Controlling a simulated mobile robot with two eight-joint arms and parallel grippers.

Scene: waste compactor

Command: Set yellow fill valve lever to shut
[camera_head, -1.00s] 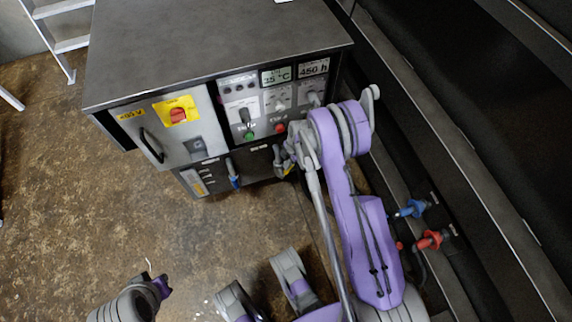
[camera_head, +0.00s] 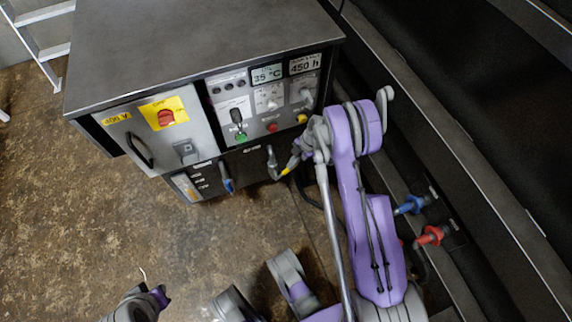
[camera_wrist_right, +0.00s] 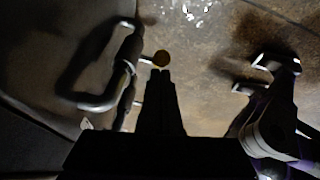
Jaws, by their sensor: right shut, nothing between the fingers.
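The yellow fill valve lever (camera_head: 284,171) shows as a small yellow tip beside a grey pipe fitting, low on the right of the machine front. In the right wrist view a round, dull yellow knob (camera_wrist_right: 162,58) sits just beyond my fingertips, probably the lever's end. My right gripper (camera_head: 292,163) is shut and empty, close to the yellow tip; its fingers also show in the wrist view (camera_wrist_right: 160,74). I cannot tell whether they touch the knob. The lever's angle is partly hidden. My left arm's end (camera_head: 153,297) is at the lower left, its fingers unclear.
A blue lever (camera_head: 227,178) hangs left of the grey fitting (camera_head: 272,161). Above are a control panel with a green button (camera_head: 241,137) and a red switch (camera_head: 166,117). Blue (camera_head: 410,205) and red (camera_head: 431,236) couplings stand at right. Floor in front is open.

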